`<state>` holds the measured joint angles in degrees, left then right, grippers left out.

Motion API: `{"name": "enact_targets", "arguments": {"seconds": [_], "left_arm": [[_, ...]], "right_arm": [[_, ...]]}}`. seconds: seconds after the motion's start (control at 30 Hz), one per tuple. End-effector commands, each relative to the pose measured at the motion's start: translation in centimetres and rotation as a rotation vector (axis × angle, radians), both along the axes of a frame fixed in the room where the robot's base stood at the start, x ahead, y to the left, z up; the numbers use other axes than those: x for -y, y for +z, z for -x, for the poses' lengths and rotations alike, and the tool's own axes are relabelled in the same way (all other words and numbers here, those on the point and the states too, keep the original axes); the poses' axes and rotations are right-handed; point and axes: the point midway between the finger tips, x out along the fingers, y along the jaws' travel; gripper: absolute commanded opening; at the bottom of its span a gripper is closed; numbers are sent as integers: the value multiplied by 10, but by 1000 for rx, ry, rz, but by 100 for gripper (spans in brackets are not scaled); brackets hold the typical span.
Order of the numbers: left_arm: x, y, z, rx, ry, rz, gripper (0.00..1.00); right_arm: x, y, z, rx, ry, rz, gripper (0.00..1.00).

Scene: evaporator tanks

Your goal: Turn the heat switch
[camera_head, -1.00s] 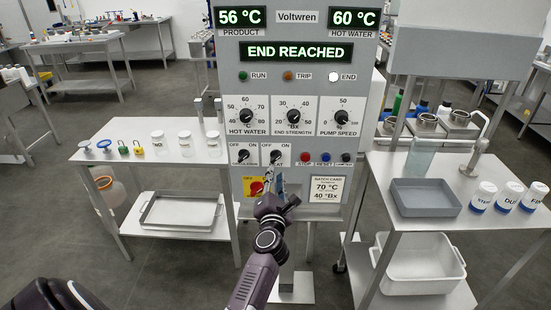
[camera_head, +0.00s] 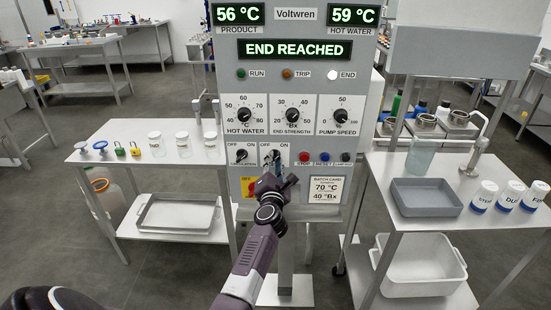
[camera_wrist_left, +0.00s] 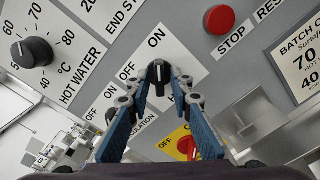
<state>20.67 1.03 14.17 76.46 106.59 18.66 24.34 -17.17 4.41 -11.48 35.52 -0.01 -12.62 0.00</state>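The heat switch is a black knob on the grey control panel (camera_head: 360,100), with OFF at its upper left and ON at its upper right. In the left wrist view the knob (camera_wrist_left: 158,78) sits between my left fingertips (camera_wrist_left: 160,88), its pale mark appearing to face ON. The blue-padded fingers stand apart on either side; firm contact cannot be made out. In the head view my left gripper (camera_head: 274,172) is right in front of the switch and hides its label. My right gripper is out of view.
A red STOP button (camera_head: 304,157) is to the right. The hot water dial (camera_head: 244,114) is above. Side tables with jars (camera_head: 155,144) and a grey tray (camera_head: 425,197) flank the panel.

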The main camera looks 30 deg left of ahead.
Motion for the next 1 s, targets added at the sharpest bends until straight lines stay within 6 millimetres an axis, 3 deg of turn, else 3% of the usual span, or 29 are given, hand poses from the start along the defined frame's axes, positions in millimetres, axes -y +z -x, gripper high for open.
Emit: {"name": "enact_targets", "arguments": {"seconds": [0.07, 0.27, 0.43, 0.6, 0.87, 1.0], "left_arm": [[0, 0, 0, 0, 0, 0, 20], [0, 0, 0, 1, -1, 0, 0], [0, 0, 0, 9, 0, 14, 0], [1, -1, 0, 87, 0, 142, 0], [1, 0, 0, 95, -1, 156, 0], [1, -1, 0, 158, -1, 259, 0]], "right_arm": [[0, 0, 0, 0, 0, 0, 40], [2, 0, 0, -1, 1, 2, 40], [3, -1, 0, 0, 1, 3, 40], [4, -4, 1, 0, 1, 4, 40], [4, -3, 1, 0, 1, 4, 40], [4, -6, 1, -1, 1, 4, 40]]}}
